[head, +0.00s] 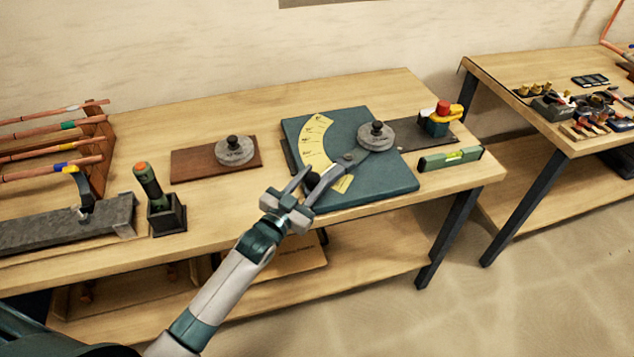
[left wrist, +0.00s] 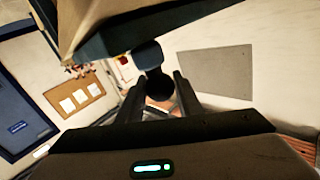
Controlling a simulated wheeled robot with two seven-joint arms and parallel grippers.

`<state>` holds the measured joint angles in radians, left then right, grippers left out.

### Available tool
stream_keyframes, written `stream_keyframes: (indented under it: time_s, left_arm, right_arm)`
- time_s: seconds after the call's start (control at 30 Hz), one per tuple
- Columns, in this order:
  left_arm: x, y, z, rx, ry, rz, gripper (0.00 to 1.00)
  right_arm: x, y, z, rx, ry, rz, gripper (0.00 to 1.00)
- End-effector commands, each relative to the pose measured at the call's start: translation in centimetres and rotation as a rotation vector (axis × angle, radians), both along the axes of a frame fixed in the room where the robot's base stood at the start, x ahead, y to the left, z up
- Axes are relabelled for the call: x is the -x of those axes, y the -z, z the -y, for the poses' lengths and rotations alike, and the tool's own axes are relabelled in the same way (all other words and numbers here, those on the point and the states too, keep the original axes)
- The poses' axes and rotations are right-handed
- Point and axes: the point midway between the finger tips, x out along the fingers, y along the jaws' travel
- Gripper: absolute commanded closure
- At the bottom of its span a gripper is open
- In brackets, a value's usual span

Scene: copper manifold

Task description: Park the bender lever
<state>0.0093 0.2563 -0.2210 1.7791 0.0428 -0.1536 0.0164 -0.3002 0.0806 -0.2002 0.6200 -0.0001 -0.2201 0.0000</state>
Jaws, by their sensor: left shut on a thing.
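The bender (head: 378,182) is a teal plate on the bench with a yellow marked arc scale (head: 316,140). Its grey lever (head: 346,163) runs from the round grey disc at the pivot (head: 376,136) toward the front left of the plate, near the lower end of the scale. My left gripper (head: 311,181) is shut on the lever's black knob at the plate's front left edge. In the left wrist view the knob (left wrist: 157,84) sits between the two fingers. The fingers partly hide the knob and scale. My right gripper is not in view.
A brown board with a grey disc (head: 234,151) lies left of the bender. A green tool in a black holder (head: 166,215) and a rack of copper tubes (head: 97,150) stand farther left.

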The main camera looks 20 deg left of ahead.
Motion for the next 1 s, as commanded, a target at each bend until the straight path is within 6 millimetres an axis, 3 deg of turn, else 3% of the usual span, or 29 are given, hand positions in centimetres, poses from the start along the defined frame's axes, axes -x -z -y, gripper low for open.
stream_keyframes:
  time_s: [0.23, 0.6, 0.63, 0.7, 1.0]
  left_arm:
    - [-0.7, -0.2, -1.7, -0.003, 0.047, 0.0, 1.0]
    - [-0.7, -0.3, -1.9, 0.0, 0.052, -0.002, 1.0]
    - [-0.7, -0.3, -1.9, 0.0, 0.052, -0.002, 0.63]
    - [-0.7, -0.2, -1.9, 0.0, 0.051, -0.003, 0.5]
    - [-0.7, -0.1, -1.8, 0.0, 0.052, -0.004, 0.5]
  right_arm:
    - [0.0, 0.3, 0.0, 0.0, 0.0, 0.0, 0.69]
    - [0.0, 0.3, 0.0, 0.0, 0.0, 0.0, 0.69]
    - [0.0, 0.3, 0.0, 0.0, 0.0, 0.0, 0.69]
    - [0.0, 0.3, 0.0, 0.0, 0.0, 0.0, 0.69]
    - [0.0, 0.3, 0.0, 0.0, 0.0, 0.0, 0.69]
